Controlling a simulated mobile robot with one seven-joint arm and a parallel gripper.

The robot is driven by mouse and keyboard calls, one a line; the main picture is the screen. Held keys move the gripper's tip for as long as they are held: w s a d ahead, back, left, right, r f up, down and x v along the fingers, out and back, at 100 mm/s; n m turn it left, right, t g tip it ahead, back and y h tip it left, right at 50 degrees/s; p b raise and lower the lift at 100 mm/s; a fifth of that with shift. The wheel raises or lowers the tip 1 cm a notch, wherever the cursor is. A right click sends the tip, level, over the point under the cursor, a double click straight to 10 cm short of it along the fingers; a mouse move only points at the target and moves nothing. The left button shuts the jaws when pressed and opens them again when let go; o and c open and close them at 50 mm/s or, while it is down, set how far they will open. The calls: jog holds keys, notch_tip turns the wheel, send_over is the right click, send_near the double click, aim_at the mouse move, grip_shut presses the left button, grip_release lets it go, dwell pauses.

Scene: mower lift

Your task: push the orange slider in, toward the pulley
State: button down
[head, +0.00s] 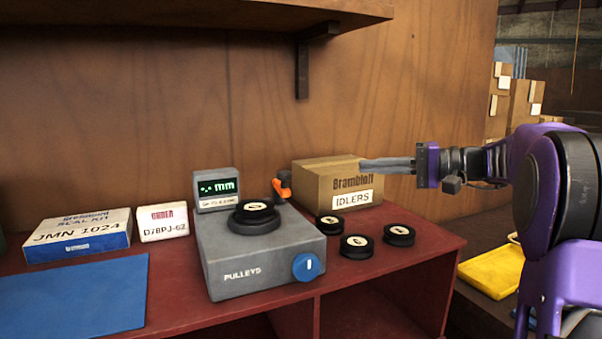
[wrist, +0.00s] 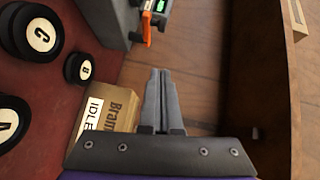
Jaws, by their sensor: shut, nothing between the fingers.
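The orange slider (head: 283,187) sticks out at the back right of the grey gauge box (head: 262,262), beside its small display. It also shows in the wrist view (wrist: 147,32), upper middle. A black pulley (head: 255,212) with a white centre sits on top of the gauge, left of the slider and apart from it. My gripper (head: 362,164) is shut and empty, pointing left above the right part of the cardboard IDLERS box (head: 320,185). In the wrist view my closed fingers (wrist: 158,75) point up the picture, below the slider and apart from it.
Several black pulleys (head: 357,245) lie on the red bench right of the gauge. A blue knob (head: 308,266) is on the gauge's front. Boxes (head: 80,236) and a blue mat (head: 75,295) are at left. A shelf bracket (head: 302,70) hangs above; the wooden wall is behind.

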jog(key=shift+a, duration=0.1)
dwell(0.3)
send_near(281, 188)
jog(key=shift+w+a+r, duration=1.15)
jog(key=shift+w+a, duration=0.75)
jog(key=shift+w, duration=0.1)
jog(key=shift+b, duration=0.4)
